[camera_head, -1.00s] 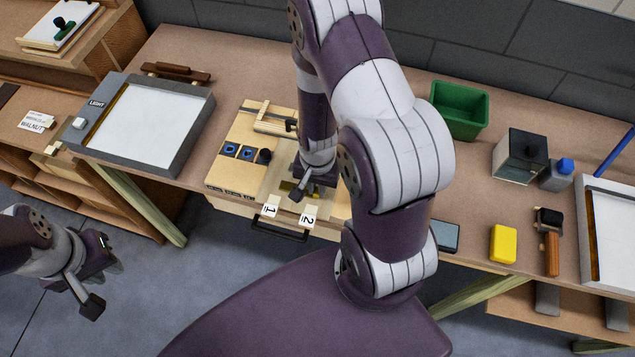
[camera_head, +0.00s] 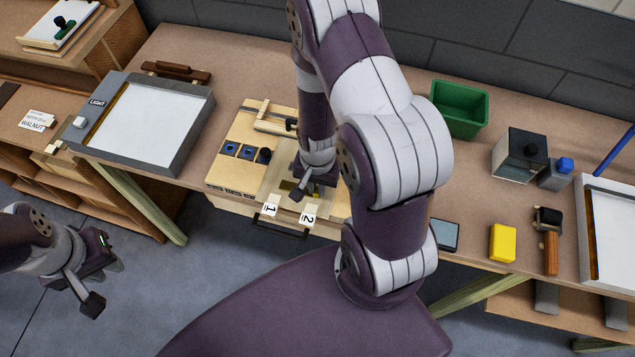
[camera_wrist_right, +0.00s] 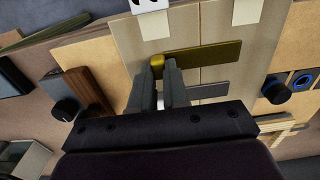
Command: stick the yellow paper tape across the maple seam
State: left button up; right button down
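Two pale maple leaves (camera_wrist_right: 215,25) lie side by side in the right wrist view, with the seam between them running up the picture. My right gripper (camera_wrist_right: 160,70) has its fingers close together on a yellow tab at the end of the yellow paper tape (camera_wrist_right: 210,56). The tape extends right from the fingertips across the seam. A dark parallel band below it looks like its shadow, so the tape appears to be above the leaves. In the head view my right gripper (camera_head: 302,190) is over the leaves and hides most of the tape. My left gripper (camera_head: 99,273) is open and empty.
White tags 1 (camera_head: 269,208) and 2 (camera_head: 308,213) lie at the board's front edge. A framed light panel (camera_head: 145,125) stands left. My right arm covers the table's middle.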

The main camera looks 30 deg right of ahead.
jog(key=c, duration=1.1)
grip_release()
jog(key=shift+o, duration=0.2)
jog(key=shift+r, duration=0.1)
notch_tip(320, 180, up, 12)
jog(key=shift+r, duration=0.25)
jog(key=s+a+r+n+t+b, duration=0.1)
jog(key=a+r+n+b, duration=0.1)
jog(key=a+n, duration=0.4)
jog(key=n, duration=0.4)
jog(key=shift+r, duration=0.15)
